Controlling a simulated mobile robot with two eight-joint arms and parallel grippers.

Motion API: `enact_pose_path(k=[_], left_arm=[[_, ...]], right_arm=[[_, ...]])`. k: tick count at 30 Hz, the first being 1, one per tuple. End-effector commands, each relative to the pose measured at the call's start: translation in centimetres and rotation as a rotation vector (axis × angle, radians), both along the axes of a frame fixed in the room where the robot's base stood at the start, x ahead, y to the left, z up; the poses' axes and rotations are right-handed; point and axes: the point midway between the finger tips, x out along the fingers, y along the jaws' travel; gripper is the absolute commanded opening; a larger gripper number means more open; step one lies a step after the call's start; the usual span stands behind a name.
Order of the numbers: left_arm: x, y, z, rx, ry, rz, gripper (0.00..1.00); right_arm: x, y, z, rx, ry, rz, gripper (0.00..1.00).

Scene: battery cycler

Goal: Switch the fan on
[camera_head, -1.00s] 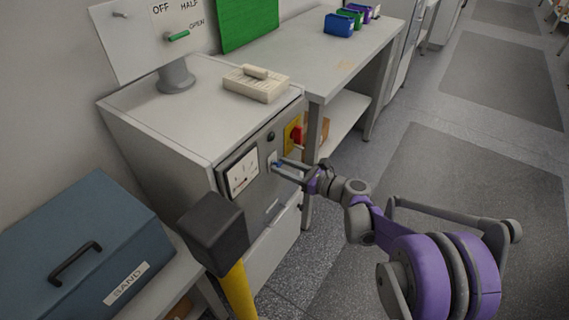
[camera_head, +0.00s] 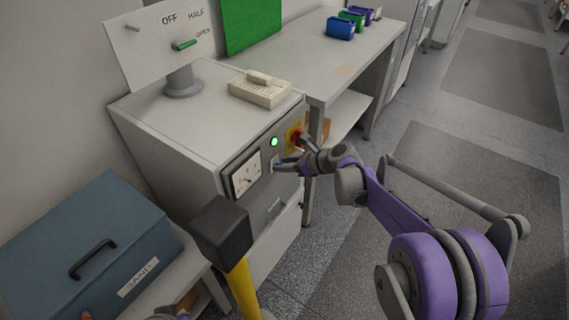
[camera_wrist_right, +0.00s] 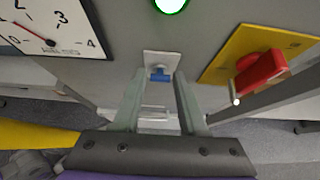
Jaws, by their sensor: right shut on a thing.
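A small blue switch lever (camera_wrist_right: 159,74) sits on a white plate (camera_wrist_right: 162,58) on the front of a grey cabinet (camera_head: 205,110). My right gripper (camera_wrist_right: 160,88) has its two fingers on either side of the lever and is shut on it. In the head view my right gripper (camera_head: 285,163) reaches the panel from the right and partly hides the plate. A lamp (camera_head: 274,141) above the switch glows green; it also shows at the top of the wrist view (camera_wrist_right: 170,4). No fan is clearly visible. I do not see my left gripper.
A red knob (camera_wrist_right: 262,72) on a yellow plate (camera_wrist_right: 232,52) is close right of my right gripper. A dial gauge (camera_head: 246,173) is left of the switch. A black-headed mallet (camera_head: 220,230) stands in front, beside a blue sand box (camera_head: 105,220).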

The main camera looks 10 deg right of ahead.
Motion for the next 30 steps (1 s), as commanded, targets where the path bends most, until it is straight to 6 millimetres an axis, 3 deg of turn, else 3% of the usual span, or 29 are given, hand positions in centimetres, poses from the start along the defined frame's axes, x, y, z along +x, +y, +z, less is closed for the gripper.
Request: enact_pose_path(k=[9,10,15,24,30], left_arm=[[0.0,0.0,0.0,0.000,0.000,0.000,0.00],[0.0,0.0,0.0,0.000,0.000,0.000,0.00],[0.0,0.0,0.0,0.000,0.000,0.000,0.00],[0.0,0.0,0.0,0.000,0.000,0.000,0.00],[0.0,0.0,0.4,0.000,-0.001,0.000,0.00]], right_arm=[[0.0,0.0,0.0,-0.002,0.001,0.001,0.00],[0.0,0.0,0.0,-0.002,0.001,0.001,0.45],[0.0,0.0,0.0,-0.001,0.000,0.001,0.72],[-0.1,-0.1,0.1,-0.001,0.001,0.000,0.72],[-1.6,-1.7,1.7,-0.001,0.000,-0.003,0.72]])
